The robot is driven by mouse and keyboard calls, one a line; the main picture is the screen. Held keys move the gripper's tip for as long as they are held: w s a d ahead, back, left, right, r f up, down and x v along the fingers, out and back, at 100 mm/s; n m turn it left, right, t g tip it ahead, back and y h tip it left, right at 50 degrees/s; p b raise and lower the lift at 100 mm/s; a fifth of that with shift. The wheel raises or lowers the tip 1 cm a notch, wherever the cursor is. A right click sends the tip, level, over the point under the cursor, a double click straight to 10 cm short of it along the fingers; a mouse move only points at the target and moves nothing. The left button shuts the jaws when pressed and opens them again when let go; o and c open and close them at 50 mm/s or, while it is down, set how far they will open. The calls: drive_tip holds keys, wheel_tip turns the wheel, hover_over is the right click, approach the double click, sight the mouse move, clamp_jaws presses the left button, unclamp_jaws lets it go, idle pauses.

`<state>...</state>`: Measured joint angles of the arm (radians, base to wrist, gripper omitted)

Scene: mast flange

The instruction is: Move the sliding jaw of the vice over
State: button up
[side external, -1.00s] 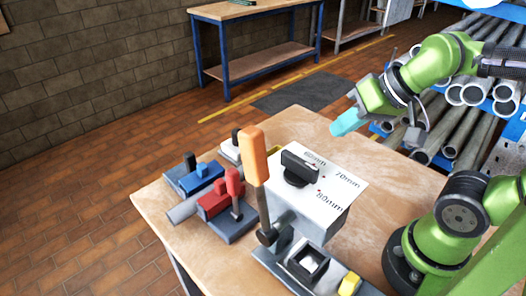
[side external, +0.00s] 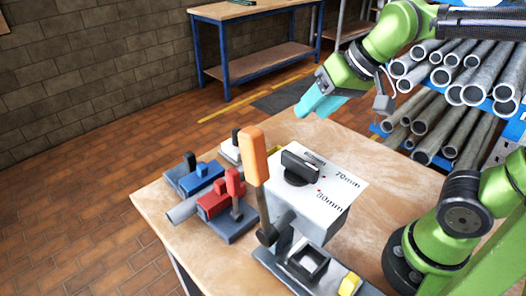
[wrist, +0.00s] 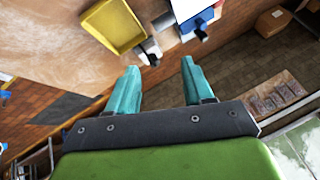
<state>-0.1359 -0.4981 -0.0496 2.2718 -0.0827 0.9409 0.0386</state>
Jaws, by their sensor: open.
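A blue block (side external: 202,177) and a red block (side external: 215,199), each with an upright post or handle, stand on dark bases at the left of the table, with a grey tube beside them. They look like the vice parts; I cannot tell which one is the sliding jaw. In the wrist view a blue part (wrist: 197,22) shows at the top, beyond my fingertips. My gripper (side external: 312,107) is in the air above the table's far side, right of and above these blocks. Its teal fingers (wrist: 160,68) are apart with nothing between them.
A grey-white box (side external: 318,196) with a black knob and size markings stands mid-table, an orange-handled lever (side external: 254,155) in front of it. A yellow tray (wrist: 113,27) and a small white part (wrist: 148,50) show in the wrist view. A pipe rack (side external: 450,80) stands at the right.

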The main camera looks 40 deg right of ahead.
drive_tip(key=w+a+n+g, duration=0.1)
drive_tip(key=w+a, duration=0.5)
drive_tip(key=w, duration=0.5)
drive_tip(key=n+h, duration=0.2)
approach(190, 162)
drive_tip(key=shift+g, duration=0.4)
drive_tip(key=x, duration=0.4)
drive_tip(key=w+x, duration=0.1)
drive_tip(key=x, duration=0.7)
drive_tip(key=shift+w+d, duration=0.35)
drive_tip(key=shift+w, duration=0.1)
drive_tip(key=shift+r, duration=0.1)
clamp_jaws()
